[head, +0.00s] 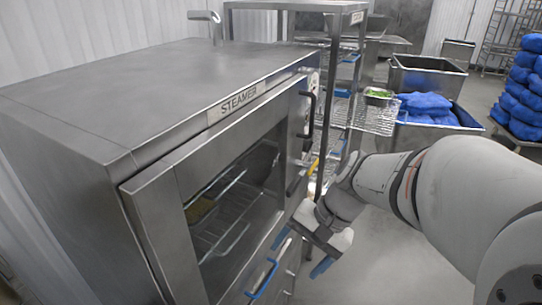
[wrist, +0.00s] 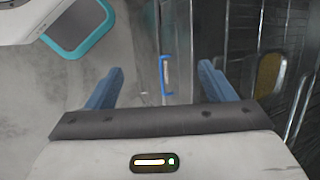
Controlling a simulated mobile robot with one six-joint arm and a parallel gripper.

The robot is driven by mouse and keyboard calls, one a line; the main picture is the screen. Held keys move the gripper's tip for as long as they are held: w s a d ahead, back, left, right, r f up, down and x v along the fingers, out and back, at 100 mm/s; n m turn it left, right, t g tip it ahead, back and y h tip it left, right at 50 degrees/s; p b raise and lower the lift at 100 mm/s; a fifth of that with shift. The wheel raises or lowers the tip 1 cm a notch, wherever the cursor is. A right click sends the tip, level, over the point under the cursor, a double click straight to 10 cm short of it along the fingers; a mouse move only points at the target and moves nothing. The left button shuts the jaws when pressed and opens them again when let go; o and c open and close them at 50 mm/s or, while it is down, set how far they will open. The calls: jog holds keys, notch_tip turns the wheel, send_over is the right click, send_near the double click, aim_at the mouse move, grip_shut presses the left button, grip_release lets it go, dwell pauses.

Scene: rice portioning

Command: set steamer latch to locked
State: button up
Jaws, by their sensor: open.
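The steamer (head: 236,104) is a large metal box with a labelled front and a glass door (head: 235,205). A black bar handle (head: 310,108) is at the upper right of its front, with a small yellow piece (head: 313,167) lower down. A blue bracket-shaped handle (head: 262,278) is low on the front. A blue bracket (wrist: 166,75) also shows between my fingers in the wrist view, apart from them. I cannot tell which part is the latch. My gripper (head: 302,252) is open and empty, with blue fingers, in front of the lower right door; it also shows in the wrist view (wrist: 160,78).
A metal rack (head: 370,115) with wire shelves stands beyond the steamer, holding a small tray of green food (head: 379,96). A metal bin (head: 425,78) and blue sacks (head: 520,90) are at the back right. The floor on the right is partly clear.

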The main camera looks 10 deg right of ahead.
jog(key=shift+o, duration=1.4)
jog(key=w+m+y, duration=0.2)
jog(key=w+m, duration=0.1)
jog(key=w+a+f+m+y, duration=0.1)
jog(key=w+y, duration=0.1)
jog(key=shift+w+m, duration=0.25)
jog(key=shift+m, duration=0.15)
jog(key=shift+o, duration=0.4)
jog(key=w+d+m+t+y, duration=0.2)
jog(key=w+m+t+y, duration=0.1)
jog(key=w, duration=0.3)
jog(key=shift+w+d+f+m+y+b, duration=0.25)
jog(key=shift+w+m+y+b, duration=0.2)
jog(key=shift+m, duration=0.45)
jog(key=m+t+y, duration=0.1)
jog(key=m+t, duration=0.7)
send_near(297, 185)
jog(key=x, duration=0.4)
jog(key=p+x, duration=0.1)
jog(key=x, duration=0.6)
jog(key=shift+s+a+r+p, duration=0.1)
jog(key=shift+s+p, duration=0.05)
jog(key=shift+p, duration=0.2)
